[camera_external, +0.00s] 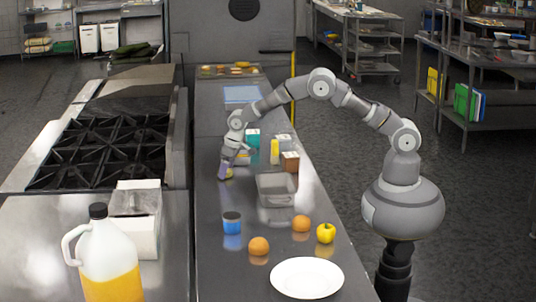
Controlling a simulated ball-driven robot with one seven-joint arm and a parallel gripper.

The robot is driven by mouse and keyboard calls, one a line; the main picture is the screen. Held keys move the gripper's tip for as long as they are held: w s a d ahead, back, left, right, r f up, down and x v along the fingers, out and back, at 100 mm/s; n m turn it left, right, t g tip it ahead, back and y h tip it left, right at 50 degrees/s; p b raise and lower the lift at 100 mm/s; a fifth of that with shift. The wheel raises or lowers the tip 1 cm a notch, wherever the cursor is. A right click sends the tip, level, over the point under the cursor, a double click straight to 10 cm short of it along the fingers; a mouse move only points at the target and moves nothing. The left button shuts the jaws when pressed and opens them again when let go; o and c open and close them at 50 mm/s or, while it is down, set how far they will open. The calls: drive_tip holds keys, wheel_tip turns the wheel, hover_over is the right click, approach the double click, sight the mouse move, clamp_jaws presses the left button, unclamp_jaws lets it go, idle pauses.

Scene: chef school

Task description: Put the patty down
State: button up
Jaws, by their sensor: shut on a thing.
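My gripper (226,171) reaches down over the left edge of the long steel counter (216,207), left of the small boxes. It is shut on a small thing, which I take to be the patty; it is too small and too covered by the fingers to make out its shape. I cannot tell whether the held thing touches the counter.
A clear container (276,189), blue cup (232,223), yellow bottle (274,151), brown box (290,161) and teal box (253,138) stand nearby. Two oranges (259,246), a yellow fruit (326,233) and a white plate (307,278) are nearer. A stove (101,150) is left.

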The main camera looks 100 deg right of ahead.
drive_tip(key=shift+f, duration=0.15)
drive_tip(key=o, duration=1.1)
drive_tip(key=s+a+r+n+t+p, duration=0.1)
drive_tip(key=a+r+t, duration=0.15)
drive_tip(key=r, duration=0.95)
drive_tip(key=s+a+r+t+p, duration=0.1)
drive_tip(key=s+a+r, duration=0.15)
drive_tip(key=r, duration=1.05)
drive_tip(key=s+a+r+n+t+p, duration=0.1)
drive_tip(key=a+r+t, duration=0.15)
drive_tip(key=r, duration=0.95)
drive_tip(key=s+a+r+t, duration=0.2)
drive_tip(key=s+r, duration=0.4)
drive_tip(key=r, duration=0.3)
drive_tip(key=s+a+r+n+t, duration=0.1)
drive_tip(key=s+a+r, duration=0.4)
drive_tip(key=r, duration=0.5)
drive_tip(key=s+a+r+n+t+y, duration=0.1)
drive_tip(key=s+a+r+t, duration=0.2)
drive_tip(key=s+r, duration=0.5)
wheel_tip(320, 180, up, 2)
drive_tip(key=shift+a+r, duration=0.1)
drive_tip(key=shift+a, duration=0.05)
